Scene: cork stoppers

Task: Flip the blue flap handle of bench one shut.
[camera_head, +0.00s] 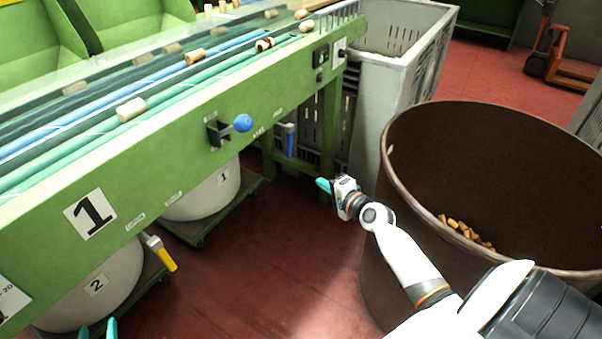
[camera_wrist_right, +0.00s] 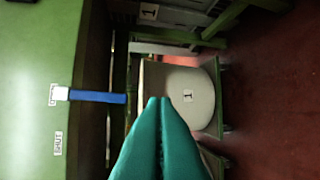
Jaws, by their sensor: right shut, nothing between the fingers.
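The blue flap handle (camera_head: 289,140) hangs below the edge of green bench one (camera_head: 150,178) in the head view. In the right wrist view the blue handle (camera_wrist_right: 97,97) sticks out from its white mount beside a small label, apart from a second label (camera_wrist_right: 58,143) reading SHUT. My right gripper (camera_head: 323,185) is shut and empty, in front of the bench and to the lower right of the handle; its teal fingers (camera_wrist_right: 159,100) touch nothing visible. My left gripper (camera_head: 97,330) shows only two separated teal fingertips at the bottom edge.
A blue ball knob (camera_head: 243,123) sits on the bench front. A yellow handle (camera_head: 160,255) is further left. White tubs (camera_head: 205,195) stand under the bench. A large brown bin (camera_head: 400,190) with corks stands close beside my right arm. A grey crate (camera_head: 365,110) is behind.

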